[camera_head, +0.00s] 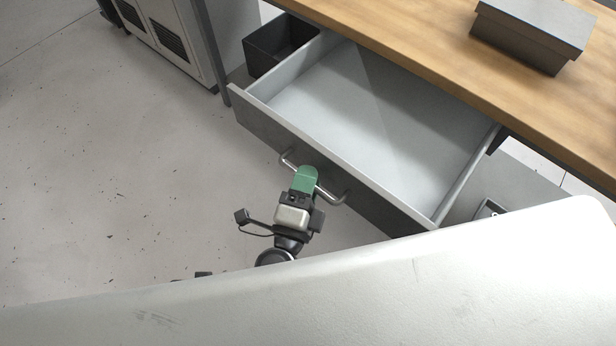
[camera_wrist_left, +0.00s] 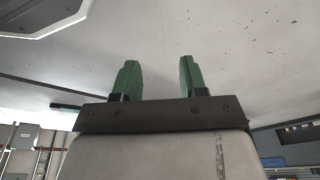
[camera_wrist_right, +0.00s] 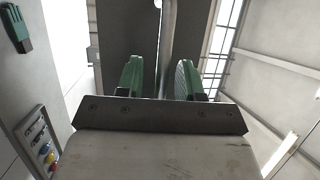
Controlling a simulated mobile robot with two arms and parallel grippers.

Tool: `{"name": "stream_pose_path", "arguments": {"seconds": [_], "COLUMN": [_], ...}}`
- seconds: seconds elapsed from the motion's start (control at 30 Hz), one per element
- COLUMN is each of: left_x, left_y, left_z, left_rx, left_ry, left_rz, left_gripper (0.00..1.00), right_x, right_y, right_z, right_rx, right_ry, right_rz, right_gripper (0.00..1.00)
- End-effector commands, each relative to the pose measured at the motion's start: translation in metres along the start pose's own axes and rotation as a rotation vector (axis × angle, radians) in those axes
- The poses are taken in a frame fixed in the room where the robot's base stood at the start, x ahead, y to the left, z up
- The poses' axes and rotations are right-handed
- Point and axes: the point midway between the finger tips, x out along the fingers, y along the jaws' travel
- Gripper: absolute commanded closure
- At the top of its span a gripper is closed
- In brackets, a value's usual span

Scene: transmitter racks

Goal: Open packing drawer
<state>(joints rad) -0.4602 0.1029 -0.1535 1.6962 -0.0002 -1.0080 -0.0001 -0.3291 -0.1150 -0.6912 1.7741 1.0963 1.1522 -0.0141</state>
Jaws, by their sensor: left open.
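The packing drawer, with a dark front (camera_head: 262,128) and pale grey inside (camera_head: 370,105), is pulled well out from under the wooden worktop. It is empty. A curved metal handle (camera_head: 333,198) is on its front. My right gripper (camera_head: 306,176) is at this handle, its green fingers over the bar. In the right wrist view the handle bar (camera_wrist_right: 166,50) lies between the two fingers (camera_wrist_right: 160,75), with a gap visible beside the bar. My left gripper (camera_wrist_left: 157,75) is open and empty in the left wrist view, with floor beyond it.
The wooden worktop (camera_head: 400,50) is above the drawer, with a dark lidded box (camera_head: 530,30) on it. A black bin (camera_head: 280,48) stands behind the drawer's left side. A grey cabinet (camera_head: 165,35) is at the upper left. The floor (camera_head: 110,180) left of the drawer is clear.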

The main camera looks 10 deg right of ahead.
Motion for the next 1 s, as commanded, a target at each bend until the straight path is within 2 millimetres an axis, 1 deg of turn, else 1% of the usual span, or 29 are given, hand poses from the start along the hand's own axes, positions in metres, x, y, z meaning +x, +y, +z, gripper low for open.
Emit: {"name": "stream_pose_path", "arguments": {"seconds": [0.17,0.27,0.37,0.6,0.7,0.8,1.0], "left_x": [0.0,0.0,0.0,-0.007,-0.009,-0.011,-0.011], "left_y": [0.0,0.0,0.0,0.0,0.0,0.001,0.001], "left_z": [0.0,0.0,0.0,-0.006,-0.005,-0.006,-0.004], "left_rx": [0.0,0.0,0.0,0.0,-0.001,-0.001,-0.001], "left_ry": [0.0,0.0,-0.001,0.01,0.005,0.007,0.006], "left_rz": [0.0,0.0,0.0,0.0,0.001,0.001,0.001], "left_gripper": [0.57,0.57,0.57,0.57,0.57,0.57,0.57], "right_x": [0.0,-0.004,-0.017,-0.057,-0.068,-0.074,-0.075], "right_y": [-0.001,0.0,0.001,0.001,0.001,0.0,0.0], "right_z": [0.0,0.0,0.0,0.0,0.0,0.0,0.0], "right_rx": [0.001,0.001,0.0,0.0,-0.001,0.0,0.0], "right_ry": [0.0,0.0,-0.001,0.0,-0.001,0.001,0.001], "right_rz": [-0.001,0.001,0.002,0.003,0.002,0.0,-0.001], "right_gripper": [0.63,0.63,0.63,0.63,0.63,0.63,0.63]}}
